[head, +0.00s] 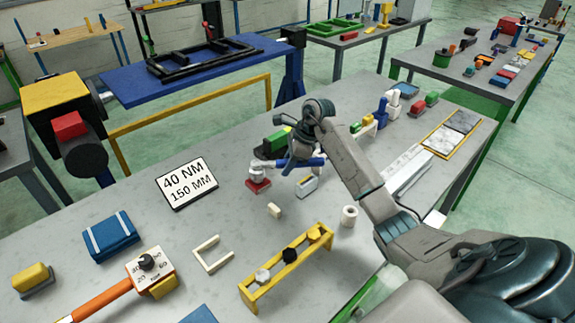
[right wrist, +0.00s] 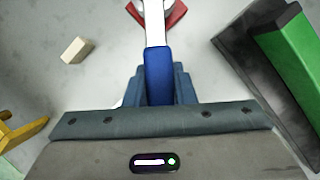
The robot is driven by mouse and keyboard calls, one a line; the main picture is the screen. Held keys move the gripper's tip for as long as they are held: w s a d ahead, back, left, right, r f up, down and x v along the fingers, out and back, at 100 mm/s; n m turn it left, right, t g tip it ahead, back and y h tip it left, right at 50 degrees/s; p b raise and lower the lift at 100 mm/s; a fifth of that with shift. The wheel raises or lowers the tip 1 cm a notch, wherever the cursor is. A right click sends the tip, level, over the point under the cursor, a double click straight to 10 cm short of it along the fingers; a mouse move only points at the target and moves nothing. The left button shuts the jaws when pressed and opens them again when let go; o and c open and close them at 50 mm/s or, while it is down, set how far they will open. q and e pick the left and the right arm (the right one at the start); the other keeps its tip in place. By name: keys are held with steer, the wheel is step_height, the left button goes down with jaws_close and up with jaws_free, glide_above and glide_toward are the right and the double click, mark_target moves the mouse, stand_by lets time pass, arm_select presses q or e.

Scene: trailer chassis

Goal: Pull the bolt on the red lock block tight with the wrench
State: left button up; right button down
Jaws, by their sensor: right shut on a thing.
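The red lock block (head: 258,184) sits on the grey table with a pale metal part on top. Its red edge also shows at the top of the right wrist view (right wrist: 174,14). My right gripper (head: 303,163) is just right of the block, low over the table. It is shut on the blue handle of the wrench (right wrist: 158,72), whose silver shaft reaches toward the red block. The wrench's head is cut off by the picture edge, so I cannot tell whether it is around the bolt. My left gripper is not in view.
A sign (head: 187,183) reads "40 NM 150 MM". A green block (right wrist: 290,50) lies close to my right gripper. A yellow rack (head: 287,268), a small beige block (head: 274,210) and a white ring (head: 349,215) stand in front. An orange-handled tool (head: 105,300) lies at front left.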

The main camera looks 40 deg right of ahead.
stand_by(0.3)
steer(key=shift+f+b, duration=0.75)
steer(key=shift+b, duration=0.2)
stand_by(0.5)
stand_by(0.3)
steer(key=c, duration=1.9)
jaws_free()
jaws_close()
